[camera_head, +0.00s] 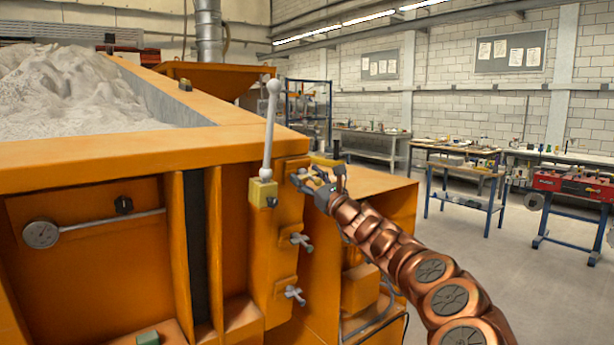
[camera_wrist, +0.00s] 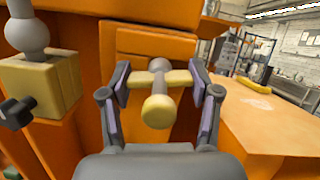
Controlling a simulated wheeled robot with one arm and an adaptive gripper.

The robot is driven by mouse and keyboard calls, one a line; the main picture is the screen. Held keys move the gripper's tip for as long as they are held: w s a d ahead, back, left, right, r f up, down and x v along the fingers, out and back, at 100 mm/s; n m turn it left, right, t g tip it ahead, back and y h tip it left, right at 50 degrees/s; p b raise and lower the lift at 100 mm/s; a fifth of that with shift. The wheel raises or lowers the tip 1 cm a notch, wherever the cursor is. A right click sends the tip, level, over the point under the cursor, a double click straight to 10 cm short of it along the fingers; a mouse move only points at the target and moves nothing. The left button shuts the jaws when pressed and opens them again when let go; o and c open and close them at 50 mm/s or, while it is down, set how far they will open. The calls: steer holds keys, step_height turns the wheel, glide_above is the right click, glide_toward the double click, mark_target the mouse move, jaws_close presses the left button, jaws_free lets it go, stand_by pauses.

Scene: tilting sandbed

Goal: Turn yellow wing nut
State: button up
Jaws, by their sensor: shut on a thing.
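The yellow wing nut (camera_wrist: 158,109) is in the middle of the wrist view, on the orange side of the sandbed. It has a rounded yellow end facing me, two yellow wings to the sides and a grey middle part. My gripper (camera_wrist: 159,84) has one finger on each side of it, closed on the ends of the wings. The wings lie about level. In the head view my gripper (camera_head: 312,178) is at the upper right of the sandbed's front, and its fingers largely hide the wing nut there.
Left of my gripper, a grey lever (camera_head: 270,130) with a ball top stands on a yellow block (camera_head: 262,193). Two grey wing nuts (camera_head: 301,240) (camera_head: 294,293) sit below. An orange ledge (camera_wrist: 265,125) with a yellow curved thing (camera_wrist: 254,85) lies to the right.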

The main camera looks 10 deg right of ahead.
steer(key=shift+f+m, duration=0.1)
steer(key=shift+m, duration=0.3)
steer(key=o, duration=1.2)
steer(key=shift+c, duration=0.2)
steer(key=shift+s+d, duration=0.1)
steer(key=shift+v, duration=1.25)
steer(key=v, duration=0.9)
steer(key=shift+s, duration=0.15)
steer(key=shift+f, duration=0.1)
